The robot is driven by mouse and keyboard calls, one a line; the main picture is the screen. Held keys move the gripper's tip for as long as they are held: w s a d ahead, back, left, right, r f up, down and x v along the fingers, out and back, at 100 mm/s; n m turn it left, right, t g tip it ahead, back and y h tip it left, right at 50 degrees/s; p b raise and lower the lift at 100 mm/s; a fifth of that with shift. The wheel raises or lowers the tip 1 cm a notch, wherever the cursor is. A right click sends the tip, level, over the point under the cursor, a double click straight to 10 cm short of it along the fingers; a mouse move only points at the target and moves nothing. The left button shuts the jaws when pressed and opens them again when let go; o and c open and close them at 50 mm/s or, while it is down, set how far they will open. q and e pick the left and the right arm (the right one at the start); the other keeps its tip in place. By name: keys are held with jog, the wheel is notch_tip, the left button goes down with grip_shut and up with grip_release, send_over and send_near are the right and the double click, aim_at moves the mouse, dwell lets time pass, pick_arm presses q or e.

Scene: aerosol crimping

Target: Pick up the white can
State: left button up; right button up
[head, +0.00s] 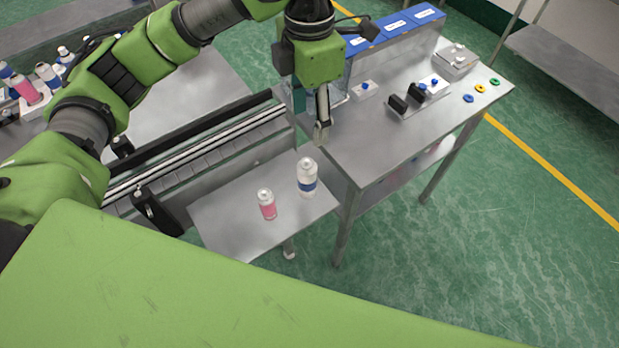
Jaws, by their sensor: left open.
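A white can (307,187) with a blue band stands upright on the low metal table (230,235) in the middle of the view. A smaller pink and white can (267,206) stands upright to its left, apart from it. My left gripper (321,133) points down, above and slightly right of the white can in the picture. It is open with nothing seen between its fingers, and it looks apart from the can. My right gripper is not in view.
A higher metal table (380,165) at the right bears blue bins (385,32), black blocks (398,104) and small coloured parts. A conveyor rail (195,143) runs behind the low table. More cans (27,90) stand at the far left. The low table's front is clear.

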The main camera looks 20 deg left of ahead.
aim_at(307, 183)
pick_arm(q)
jog(key=f+b, duration=0.1)
jog(key=f, duration=0.1)
jog(key=s+f+b, duration=0.1)
jog(key=b, duration=0.1)
jog(key=shift+f, duration=0.35)
jog(key=f+b, duration=0.3)
jog(key=shift+w+f+b, duration=0.4)
jog(key=shift+s+f+b, duration=0.1)
jog(key=shift+f+b, duration=0.15)
jog(key=shift+b, duration=0.05)
jog(key=shift+f, duration=0.15)
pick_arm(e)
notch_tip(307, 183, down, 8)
pick_arm(q)
notch_tip(307, 183, down, 8)
jog(key=shift+s+f+p, duration=0.1)
jog(key=shift+p, duration=0.85)
jog(key=shift+f+p, duration=0.25)
jog(key=shift+p, duration=0.05)
jog(key=f+p, duration=0.1)
jog(key=f, duration=0.2)
jog(key=shift+s+a+f+p, duration=0.1)
jog(key=shift+s+f+p, duration=0.1)
jog(key=shift+f+p, duration=0.15)
jog(key=shift+f, duration=0.5)
jog(key=c, duration=1.2)
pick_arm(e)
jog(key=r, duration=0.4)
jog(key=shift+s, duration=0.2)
